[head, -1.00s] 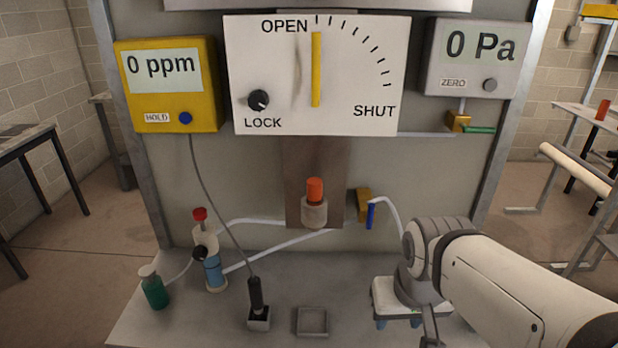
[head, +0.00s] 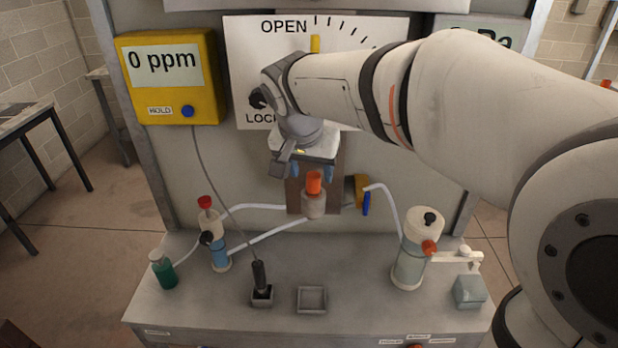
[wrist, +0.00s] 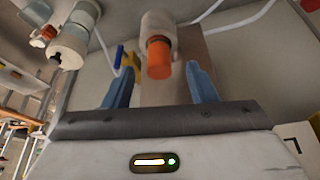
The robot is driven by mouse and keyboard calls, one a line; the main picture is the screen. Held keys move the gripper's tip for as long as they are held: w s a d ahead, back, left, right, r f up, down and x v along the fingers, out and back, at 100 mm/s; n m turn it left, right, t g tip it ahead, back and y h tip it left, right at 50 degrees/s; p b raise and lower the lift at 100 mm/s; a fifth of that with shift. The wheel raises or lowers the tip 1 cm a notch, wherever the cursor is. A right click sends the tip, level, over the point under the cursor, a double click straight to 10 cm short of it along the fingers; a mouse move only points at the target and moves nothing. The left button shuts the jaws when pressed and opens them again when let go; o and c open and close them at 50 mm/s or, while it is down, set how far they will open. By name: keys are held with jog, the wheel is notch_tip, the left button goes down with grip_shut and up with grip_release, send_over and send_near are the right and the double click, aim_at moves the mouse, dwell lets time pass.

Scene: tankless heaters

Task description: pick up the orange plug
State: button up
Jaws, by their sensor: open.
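The orange plug (head: 314,183) stands upright in the top of a pale round fitting (head: 314,205) on the back panel. My gripper (head: 312,174) is just above it in the head view, pointing down, with its blue fingers apart on either side of the plug's top. In the wrist view the orange plug (wrist: 158,57) lies between the two open blue fingers (wrist: 160,88), nearer the left-to-middle of the gap. The fingers do not visibly touch it. The plug's lower end is hidden inside the fitting.
A brass valve with a blue handle (head: 365,200) sits just right of the fitting. White hoses run to both sides. A clear canister (head: 411,255) stands at right, a blue-bodied bottle (head: 220,252) at left. An empty square tray (head: 311,310) is in front.

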aim_at(313, 176)
jog(key=p+x, duration=0.1)
jog(key=x, duration=0.3)
jog(key=shift+f, duration=0.15)
jog(key=shift+c, duration=0.3)
jog(key=c, duration=1)
